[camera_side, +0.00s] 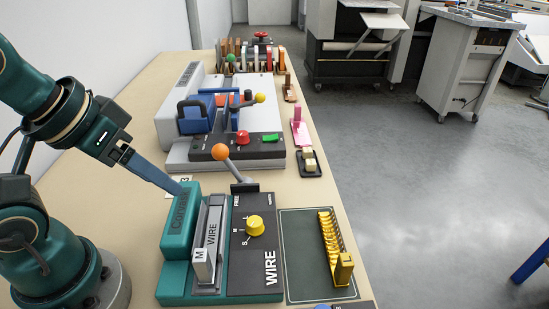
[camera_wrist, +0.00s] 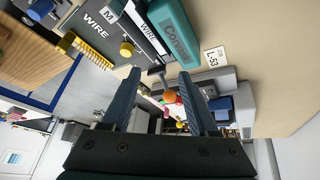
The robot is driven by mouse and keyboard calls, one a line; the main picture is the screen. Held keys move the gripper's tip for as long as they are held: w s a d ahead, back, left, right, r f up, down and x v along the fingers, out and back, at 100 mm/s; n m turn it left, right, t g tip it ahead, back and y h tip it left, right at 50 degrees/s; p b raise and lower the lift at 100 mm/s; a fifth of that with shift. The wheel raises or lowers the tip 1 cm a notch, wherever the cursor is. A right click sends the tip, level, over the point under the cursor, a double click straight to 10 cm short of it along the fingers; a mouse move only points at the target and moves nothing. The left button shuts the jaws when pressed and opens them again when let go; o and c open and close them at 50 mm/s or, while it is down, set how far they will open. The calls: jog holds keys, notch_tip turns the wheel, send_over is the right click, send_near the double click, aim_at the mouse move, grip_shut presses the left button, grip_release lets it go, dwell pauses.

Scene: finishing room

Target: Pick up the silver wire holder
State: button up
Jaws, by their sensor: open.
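The silver wire holder (camera_side: 213,228) is a long grey piece with "WIRE" on it and a pale "M" block at its front end. It sits in the teal and black wire machine (camera_side: 177,232), beside the teal housing. In the wrist view the holder (camera_wrist: 146,35) is at the top, partly cut off by the frame edge. My gripper (camera_side: 176,188) is at the back left corner of the teal housing, apart from the holder. In the wrist view my gripper (camera_wrist: 162,84) has its two blue fingers spread with nothing between them.
An orange-knobbed lever (camera_side: 221,152) rises behind the holder. A yellow knob (camera_side: 255,225) is to its right. A gold holder (camera_side: 334,250) marked "L" lies on a dark mat (camera_side: 298,250). A grey machine (camera_side: 190,150) stands behind. The bench's right edge is close.

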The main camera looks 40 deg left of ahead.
aim_at(200, 249)
jog(key=d+f+n+g, duration=0.1)
jog(key=d+f+n, duration=0.1)
jog(key=d+f+n+g, duration=0.2)
jog(key=d, duration=0.1)
jog(key=d+f+n+g, duration=0.2)
jog(key=d+n, duration=0.1)
jog(key=shift+w+f, duration=0.2)
jog(key=shift+w, duration=0.15)
jog(key=shift+s+f+g, duration=0.2)
jog(key=shift+f+g, duration=0.1)
jog(key=shift+f, duration=2.4)
jog(key=shift+c, duration=0.3)
grip_shut()
